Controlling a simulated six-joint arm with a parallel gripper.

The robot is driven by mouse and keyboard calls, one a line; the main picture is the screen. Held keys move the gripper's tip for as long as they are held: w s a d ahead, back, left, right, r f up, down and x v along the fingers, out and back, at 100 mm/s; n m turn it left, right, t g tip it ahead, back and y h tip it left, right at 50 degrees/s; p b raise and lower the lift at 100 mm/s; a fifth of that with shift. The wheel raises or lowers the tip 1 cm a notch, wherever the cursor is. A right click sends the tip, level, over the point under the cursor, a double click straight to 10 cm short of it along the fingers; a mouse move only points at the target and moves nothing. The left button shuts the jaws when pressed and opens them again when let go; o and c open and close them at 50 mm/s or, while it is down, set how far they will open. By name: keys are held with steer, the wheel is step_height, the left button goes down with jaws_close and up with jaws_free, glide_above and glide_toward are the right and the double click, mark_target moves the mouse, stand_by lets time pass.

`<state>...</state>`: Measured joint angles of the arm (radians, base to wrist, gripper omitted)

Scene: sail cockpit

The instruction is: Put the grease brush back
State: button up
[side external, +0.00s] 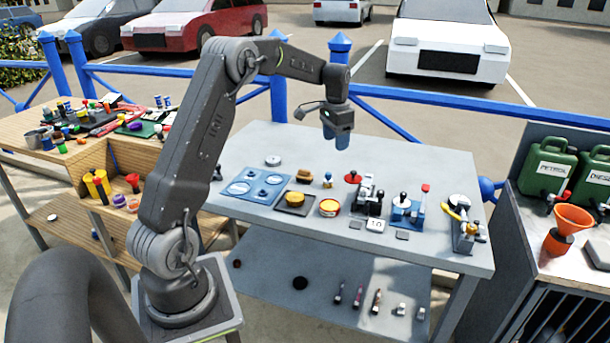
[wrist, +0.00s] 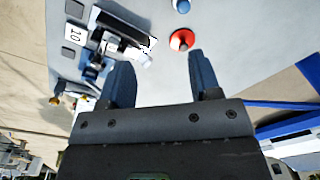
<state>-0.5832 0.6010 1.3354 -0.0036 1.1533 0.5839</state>
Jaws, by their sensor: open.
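My gripper (side external: 338,142) hangs above the back part of the grey table (side external: 245,140), pointing down. Its two fingers (wrist: 162,80) are apart in the wrist view, with nothing between them. I cannot tell for sure which item is the grease brush. A small brown block-like item (side external: 304,175) lies on the table. A small blue-topped item (side external: 327,180) stands beside it and shows at the top edge in the wrist view (wrist: 182,6). A round red piece (side external: 353,177) is to its right, also in the wrist view (wrist: 182,40). A yellow tin (side external: 329,208) stands in front.
A blue plate (side external: 240,188) and a dark tray (side external: 283,207) with a yellow piece lie left of the tin. Metal fixtures (side external: 368,198) crowd the right half. Several small tools (side external: 376,301) lie on the lower shelf. A blue railing (side external: 400,94) runs behind the table.

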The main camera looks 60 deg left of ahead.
steer(key=s+d+r+t, duration=0.1)
steer(key=s+d+r, duration=0.45)
steer(key=d, duration=0.45)
steer(key=s+d+r+t, duration=0.1)
steer(key=s+d+r, duration=0.45)
steer(key=d, duration=0.35)
steer(key=s+d+f+t, duration=0.2)
steer(key=s+d, duration=0.8)
steer(key=s, duration=0.5)
steer(key=shift+d+f+t, duration=0.3)
steer(key=shift+t, duration=0.2)
